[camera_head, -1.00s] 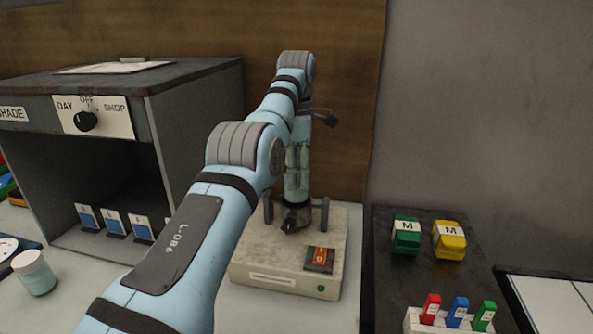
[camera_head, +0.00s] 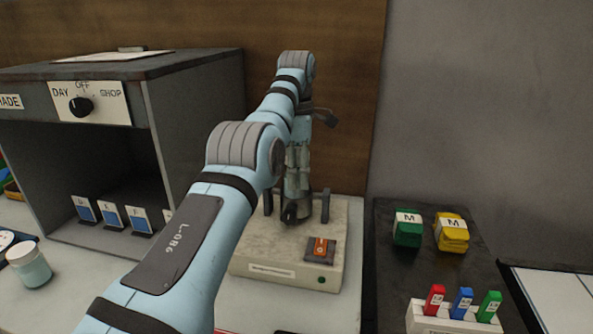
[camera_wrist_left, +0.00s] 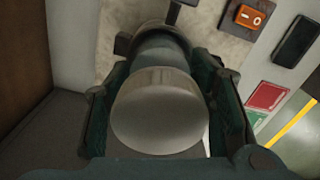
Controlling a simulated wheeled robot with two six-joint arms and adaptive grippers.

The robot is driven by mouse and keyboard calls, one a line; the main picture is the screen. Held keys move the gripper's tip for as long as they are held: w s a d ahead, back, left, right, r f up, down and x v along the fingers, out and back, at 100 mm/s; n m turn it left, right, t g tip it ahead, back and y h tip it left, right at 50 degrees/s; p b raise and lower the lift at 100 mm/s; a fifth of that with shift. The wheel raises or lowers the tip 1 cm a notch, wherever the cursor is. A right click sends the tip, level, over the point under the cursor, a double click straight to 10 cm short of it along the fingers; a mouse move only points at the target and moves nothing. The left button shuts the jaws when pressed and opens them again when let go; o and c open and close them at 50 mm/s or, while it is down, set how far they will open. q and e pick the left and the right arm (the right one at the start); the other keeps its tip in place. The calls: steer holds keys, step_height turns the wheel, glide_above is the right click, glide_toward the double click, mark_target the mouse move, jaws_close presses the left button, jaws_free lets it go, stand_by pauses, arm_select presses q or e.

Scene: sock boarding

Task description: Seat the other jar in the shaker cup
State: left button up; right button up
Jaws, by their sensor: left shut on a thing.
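My left gripper (camera_head: 297,178) is over the shaker (camera_head: 290,257). In the left wrist view its fingers (camera_wrist_left: 163,100) are shut on a jar (camera_wrist_left: 160,108) with a pale, smooth round end facing the camera. The jar's far end meets the dark shaker cup (camera_wrist_left: 124,44), which also shows small in the head view (camera_head: 292,214). I cannot tell how deep the jar sits in it. Another jar (camera_head: 30,264), with a white lid and pale blue-green body, stands at the left. The right gripper is not in view.
The shaker has an orange rocker switch (camera_head: 320,248). A shade cabinet (camera_head: 196,150) with a knob (camera_head: 80,106) stands to the left. A dark mat (camera_head: 390,285) at right holds green (camera_head: 407,232) and yellow (camera_head: 451,236) blocks and a rack of coloured tags (camera_head: 455,320).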

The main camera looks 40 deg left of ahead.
arm_select(q)
steer(key=shift+f+b, duration=1.1)
steer(key=shift+f, duration=0.1)
steer(key=o, duration=1.5)
steer(key=shift+r, duration=0.1)
